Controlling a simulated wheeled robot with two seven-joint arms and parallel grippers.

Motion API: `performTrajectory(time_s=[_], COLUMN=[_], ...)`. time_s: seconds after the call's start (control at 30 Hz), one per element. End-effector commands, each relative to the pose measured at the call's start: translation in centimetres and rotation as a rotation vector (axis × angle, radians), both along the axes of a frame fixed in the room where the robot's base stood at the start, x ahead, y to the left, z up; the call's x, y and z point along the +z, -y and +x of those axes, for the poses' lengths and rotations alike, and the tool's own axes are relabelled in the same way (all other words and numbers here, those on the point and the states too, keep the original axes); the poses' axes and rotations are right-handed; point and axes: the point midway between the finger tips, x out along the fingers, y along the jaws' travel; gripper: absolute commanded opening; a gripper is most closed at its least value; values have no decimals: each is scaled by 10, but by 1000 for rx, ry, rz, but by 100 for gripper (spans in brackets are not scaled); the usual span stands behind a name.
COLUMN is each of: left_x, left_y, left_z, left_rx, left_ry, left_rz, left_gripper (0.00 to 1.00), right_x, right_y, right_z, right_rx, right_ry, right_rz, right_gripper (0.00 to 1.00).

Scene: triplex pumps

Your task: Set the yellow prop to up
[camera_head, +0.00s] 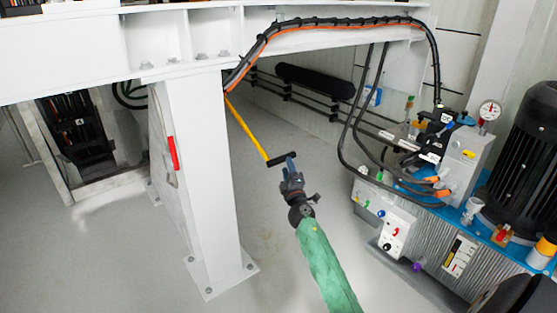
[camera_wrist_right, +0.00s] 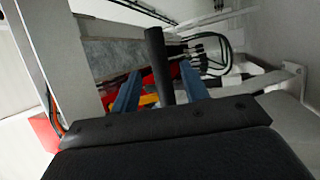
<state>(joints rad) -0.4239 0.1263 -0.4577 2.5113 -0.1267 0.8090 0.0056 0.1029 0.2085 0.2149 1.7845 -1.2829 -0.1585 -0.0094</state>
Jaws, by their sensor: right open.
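The yellow prop (camera_head: 246,128) is a thin rod slanting from under the white beam down to the right. Its black crossbar handle (camera_head: 282,158) is at the low end. My right gripper (camera_head: 291,163) is at the right end of this handle, its arm reaching up from below. In the right wrist view the black handle (camera_wrist_right: 158,62) stands between the two blue fingers of the open right gripper (camera_wrist_right: 158,88). My left gripper is not in view.
A white post (camera_head: 200,180) and overhead beam (camera_head: 70,50) stand left of the prop. The grey floor (camera_head: 270,270) around my arm is clear.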

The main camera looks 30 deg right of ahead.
Motion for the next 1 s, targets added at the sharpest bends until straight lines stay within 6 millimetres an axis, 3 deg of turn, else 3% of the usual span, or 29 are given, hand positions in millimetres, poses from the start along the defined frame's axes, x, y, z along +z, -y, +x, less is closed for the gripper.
performTrajectory(time_s=[0.5,0.9,0.93,1.0], left_x=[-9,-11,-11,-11], left_y=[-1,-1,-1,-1], left_z=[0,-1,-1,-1], left_rx=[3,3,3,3], left_ry=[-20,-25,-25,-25], left_rz=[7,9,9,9], left_gripper=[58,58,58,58], right_x=[21,23,23,23], right_y=[20,23,23,23], right_z=[57,64,64,64], right_rx=[0,0,0,0], right_ry=[-1,-1,-1,-1], right_rz=[1,1,1,1], right_gripper=[45,45,43,29])
